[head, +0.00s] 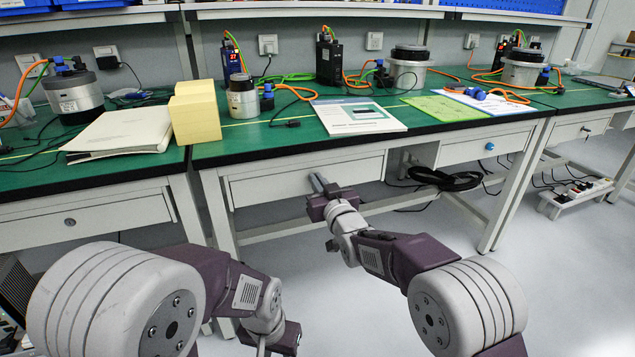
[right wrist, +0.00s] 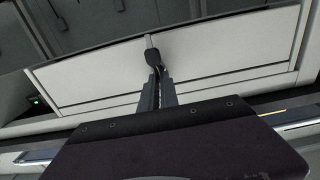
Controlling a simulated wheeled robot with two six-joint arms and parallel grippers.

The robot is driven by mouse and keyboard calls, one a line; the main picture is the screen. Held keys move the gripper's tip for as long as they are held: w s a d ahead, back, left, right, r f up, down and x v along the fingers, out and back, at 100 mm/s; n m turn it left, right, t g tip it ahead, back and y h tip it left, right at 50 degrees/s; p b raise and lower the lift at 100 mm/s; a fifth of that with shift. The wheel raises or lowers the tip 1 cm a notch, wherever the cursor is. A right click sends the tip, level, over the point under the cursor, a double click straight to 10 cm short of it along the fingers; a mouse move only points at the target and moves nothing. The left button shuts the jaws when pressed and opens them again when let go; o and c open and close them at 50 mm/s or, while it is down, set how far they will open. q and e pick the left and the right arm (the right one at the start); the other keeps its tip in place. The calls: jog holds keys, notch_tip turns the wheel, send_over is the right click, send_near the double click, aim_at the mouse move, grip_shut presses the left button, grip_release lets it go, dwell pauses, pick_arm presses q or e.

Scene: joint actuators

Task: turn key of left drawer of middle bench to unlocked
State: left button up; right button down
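The left drawer (head: 300,180) of the middle bench is a pale grey front under the green top, and it looks closed. It fills the upper part of the right wrist view (right wrist: 215,60). A key with a dark head (right wrist: 154,58) and a thin metal shaft stands at the drawer front. My right gripper (head: 316,182) is at this drawer. In the right wrist view its two fingers (right wrist: 157,78) are close together, with the key's head between their tips. It hides the lock in the head view. My left gripper (head: 268,345) hangs low near the bottom edge, its fingertips mostly hidden.
The middle bench (head: 260,148) carries a yellow block (head: 194,112), papers, motors and orange cables. Black cable coils (head: 445,180) hang beneath. The left bench drawer (head: 85,218) is closed.

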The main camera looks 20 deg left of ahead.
jog(key=shift+m, duration=0.4)
jog(key=shift+w+d+f+m+p, duration=0.15)
jog(key=shift+m+p, duration=0.95)
jog(key=shift+m, duration=1.75)
jog(key=shift+w+d+f+m+p, duration=0.15)
jog(key=shift+m+p, duration=0.95)
jog(key=shift+m, duration=1.7)
jog(key=shift+d+f+m+p, duration=0.15)
jog(key=shift+m+p, duration=0.95)
jog(key=shift+m, duration=1.75)
jog(key=shift+f, duration=0.1)
jog(key=c, duration=1.6)
grip_release()
